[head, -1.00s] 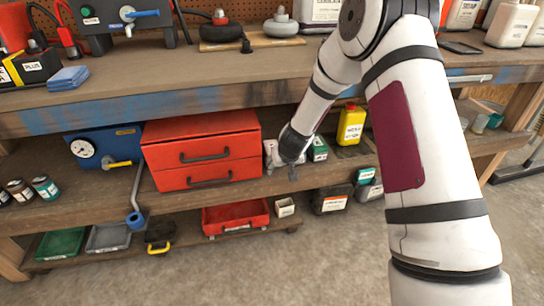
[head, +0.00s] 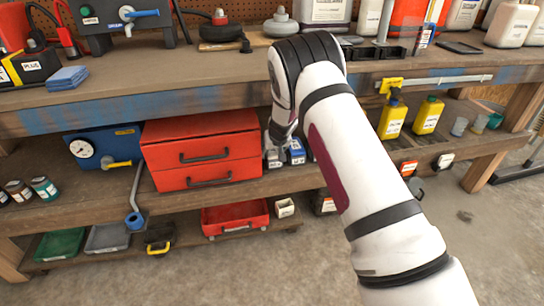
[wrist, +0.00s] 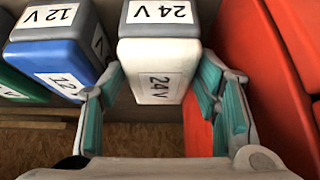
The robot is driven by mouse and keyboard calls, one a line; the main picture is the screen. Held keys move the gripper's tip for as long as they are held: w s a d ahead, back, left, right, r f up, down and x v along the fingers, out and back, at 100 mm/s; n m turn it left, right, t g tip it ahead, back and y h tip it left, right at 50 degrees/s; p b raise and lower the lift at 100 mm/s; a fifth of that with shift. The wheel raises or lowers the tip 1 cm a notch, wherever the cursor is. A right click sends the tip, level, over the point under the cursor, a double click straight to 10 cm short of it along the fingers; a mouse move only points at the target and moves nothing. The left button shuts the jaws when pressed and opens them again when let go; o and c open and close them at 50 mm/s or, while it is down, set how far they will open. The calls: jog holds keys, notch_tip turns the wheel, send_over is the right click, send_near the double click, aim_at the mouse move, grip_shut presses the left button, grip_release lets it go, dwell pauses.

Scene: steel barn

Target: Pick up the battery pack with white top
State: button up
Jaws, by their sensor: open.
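The battery pack with white top (wrist: 158,52) fills the upper middle of the wrist view. It has a grey body and 24 V labels on the top and a side. In the head view it shows only partly (head: 272,159), beside the red tool chest. My gripper (wrist: 161,72) is open, with one teal-padded finger on each side of the white top. I cannot tell whether either finger touches it. In the head view my arm mostly hides my gripper. A blue-topped 12 V pack (wrist: 58,62) stands close on the left in the wrist view.
The red tool chest (head: 201,148) stands close beside the white-topped pack, on the right in the wrist view. A green-topped pack (wrist: 18,88) is beyond the blue one. The bench top (head: 170,78) overhangs this shelf. Yellow bottles (head: 393,118) stand farther right.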

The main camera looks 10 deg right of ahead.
jog(key=shift+x, duration=1.2)
jog(key=shift+r, duration=0.1)
jog(key=c, duration=1.1)
grip_shut()
jog(key=shift+r, duration=0.15)
